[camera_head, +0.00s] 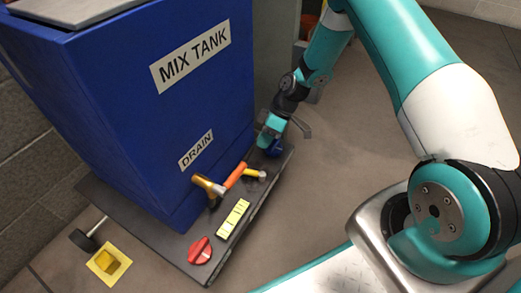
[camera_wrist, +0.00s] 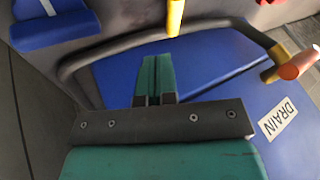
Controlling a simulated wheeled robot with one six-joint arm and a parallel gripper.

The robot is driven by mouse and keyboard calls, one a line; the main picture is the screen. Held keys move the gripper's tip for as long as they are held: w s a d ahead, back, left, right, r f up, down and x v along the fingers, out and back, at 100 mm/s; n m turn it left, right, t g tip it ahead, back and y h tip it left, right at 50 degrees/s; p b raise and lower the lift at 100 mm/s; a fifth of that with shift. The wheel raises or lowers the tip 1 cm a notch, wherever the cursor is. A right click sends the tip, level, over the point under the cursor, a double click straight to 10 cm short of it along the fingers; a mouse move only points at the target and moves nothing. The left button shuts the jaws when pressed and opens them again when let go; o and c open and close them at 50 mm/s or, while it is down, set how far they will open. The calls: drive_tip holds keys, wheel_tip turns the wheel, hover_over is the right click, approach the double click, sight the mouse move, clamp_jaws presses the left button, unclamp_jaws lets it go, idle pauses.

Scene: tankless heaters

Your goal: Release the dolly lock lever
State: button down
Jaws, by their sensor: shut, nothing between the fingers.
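The blue mix tank (camera_head: 170,90) stands on a dark dolly deck (camera_head: 170,245). On the deck lie a red knob-like part (camera_head: 199,250) and a yellow marked plate (camera_head: 233,219). A brass drain valve (camera_head: 208,186) with an orange handle (camera_head: 235,175) sits low on the tank, with a small yellow-and-grey part (camera_head: 257,175) beside it. No part is labelled as the lock lever, so I cannot tell which it is. My gripper (camera_head: 268,138) is by the tank's right side, low near the deck edge. In the wrist view its teal fingers (camera_wrist: 158,75) are shut and empty, below a yellow rod (camera_wrist: 175,17).
A dark curved bar (camera_wrist: 105,48) crosses beyond my fingers, and the DRAIN label (camera_wrist: 277,119) is at right. A yellow floor square (camera_head: 109,264) lies left of the deck, near a black round part (camera_head: 83,240). Bare floor lies right of the dolly.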

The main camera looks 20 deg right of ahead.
sight(248, 172)
drive_tip(key=b+x, duration=0.4)
drive_tip(key=x, duration=0.3)
drive_tip(key=shift+s+a+f, duration=0.1)
drive_tip(key=shift+a+f, duration=0.1)
drive_tip(key=shift+f, duration=0.15)
drive_tip(key=shift+a, duration=0.1)
drive_tip(key=shift+s+a+r+p, duration=0.15)
drive_tip(key=shift+a+p, duration=0.1)
drive_tip(key=shift+p, duration=0.5)
drive_tip(key=shift+a, duration=0.1)
